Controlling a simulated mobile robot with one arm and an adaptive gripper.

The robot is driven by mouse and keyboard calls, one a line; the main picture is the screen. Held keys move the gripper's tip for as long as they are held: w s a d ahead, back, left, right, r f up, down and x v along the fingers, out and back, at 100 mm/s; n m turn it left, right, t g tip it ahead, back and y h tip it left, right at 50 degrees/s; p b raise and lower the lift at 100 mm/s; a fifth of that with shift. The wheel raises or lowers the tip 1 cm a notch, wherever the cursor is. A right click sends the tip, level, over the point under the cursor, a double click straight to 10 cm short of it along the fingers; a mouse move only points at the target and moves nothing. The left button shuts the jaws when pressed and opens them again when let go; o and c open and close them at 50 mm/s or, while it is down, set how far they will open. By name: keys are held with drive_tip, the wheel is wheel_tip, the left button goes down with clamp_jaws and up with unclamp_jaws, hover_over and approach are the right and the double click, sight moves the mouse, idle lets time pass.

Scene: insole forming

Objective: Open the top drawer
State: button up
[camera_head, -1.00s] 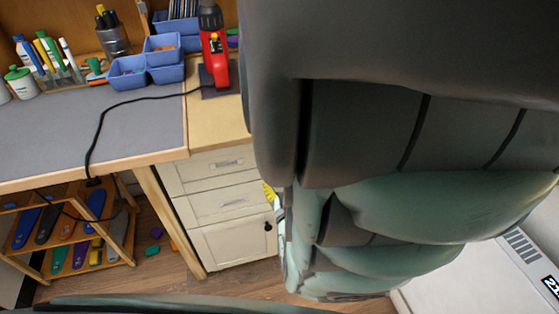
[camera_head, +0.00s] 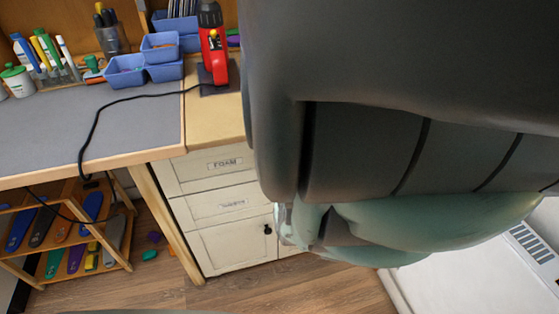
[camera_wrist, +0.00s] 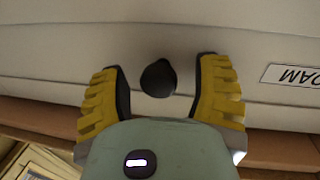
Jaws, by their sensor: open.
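The top drawer (camera_head: 190,174) is the upper cream front under the right part of the bench, with a FOAM label. It looks shut in the head view. In the wrist view its front fills the upper part, with the label upside down at the right. A dark round knob (camera_wrist: 158,79) stands out from this front. My gripper (camera_wrist: 159,66) is open, its yellow ridged fingers on either side of the knob, with a gap showing on both sides. In the head view my arm hides the gripper and the drawer's right part.
Below are a second labelled drawer (camera_head: 218,205) and a cupboard door (camera_head: 235,247) with a dark knob. A red tool (camera_head: 214,52) with a cable stands on the bench (camera_head: 130,130). A rack of insoles (camera_head: 60,236) is underneath at left.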

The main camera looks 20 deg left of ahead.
drive_tip(key=shift+c, duration=0.3)
clamp_jaws()
drive_tip(key=shift+s+d+r, duration=0.1)
idle(0.4)
